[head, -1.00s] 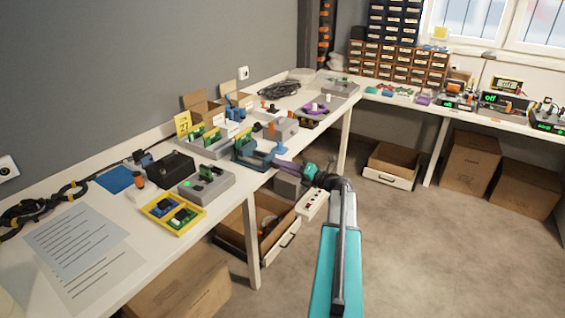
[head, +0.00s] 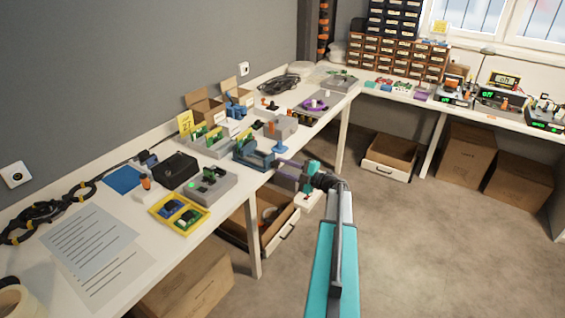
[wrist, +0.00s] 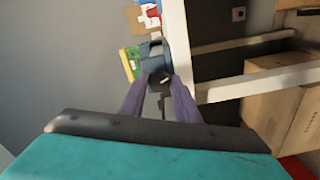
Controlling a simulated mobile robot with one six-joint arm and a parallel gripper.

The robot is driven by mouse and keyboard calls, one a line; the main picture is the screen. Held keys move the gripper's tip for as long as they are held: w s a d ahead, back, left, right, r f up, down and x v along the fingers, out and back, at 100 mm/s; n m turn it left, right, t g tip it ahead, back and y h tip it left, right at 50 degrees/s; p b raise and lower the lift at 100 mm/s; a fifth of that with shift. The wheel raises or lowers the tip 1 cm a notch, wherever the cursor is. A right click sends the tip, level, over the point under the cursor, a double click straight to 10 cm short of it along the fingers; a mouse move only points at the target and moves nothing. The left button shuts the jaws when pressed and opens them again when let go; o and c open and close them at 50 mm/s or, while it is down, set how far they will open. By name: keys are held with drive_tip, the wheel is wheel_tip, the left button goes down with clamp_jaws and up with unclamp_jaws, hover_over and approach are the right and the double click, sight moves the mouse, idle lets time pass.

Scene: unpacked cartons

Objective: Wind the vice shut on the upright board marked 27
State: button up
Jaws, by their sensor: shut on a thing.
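The blue-grey vice (head: 256,158) stands at the front edge of the left bench; it also shows in the wrist view (wrist: 152,50). A green board (head: 243,139) with a yellow edge stands upright at the vice. In the wrist view this board (wrist: 131,62) is at the vice's left side; I cannot read a number on it or tell how tightly the jaws hold it. My gripper (head: 279,162) reaches in from the bench's open side. In the wrist view its purple fingers (wrist: 160,79) are shut on the dark vice handle (wrist: 158,77), which they partly hide.
A yellow card marked 27 (head: 186,123) stands behind a grey rack (head: 211,151) of green boards. A blue clamp-like part (head: 281,147) is close right of the vice. A yellow tray (head: 163,212) and grey box (head: 219,187) lie nearer.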

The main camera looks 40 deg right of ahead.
drive_tip(key=m+p, duration=0.4)
drive_tip(key=m, duration=0.1)
drive_tip(key=shift+m+p, duration=0.3)
drive_tip(key=m+p, duration=0.3)
drive_tip(key=m, duration=0.1)
drive_tip(key=shift+a+p, duration=0.1)
drive_tip(key=shift+p, duration=0.3)
drive_tip(key=m+p, duration=0.4)
drive_tip(key=m, duration=0.1)
drive_tip(key=shift+s+a+m, duration=0.1)
drive_tip(key=shift+m, duration=0.3)
drive_tip(key=shift+a+f+m+p, duration=0.1)
drive_tip(key=shift+f+m+p, duration=0.05)
drive_tip(key=shift+m+p, duration=1.5)
drive_tip(key=shift+m, duration=0.25)
drive_tip(key=o, duration=1)
drive_tip(key=shift+o, duration=0.2)
drive_tip(key=b+v, duration=0.4)
drive_tip(key=v, duration=1)
drive_tip(key=shift+b, duration=0.35)
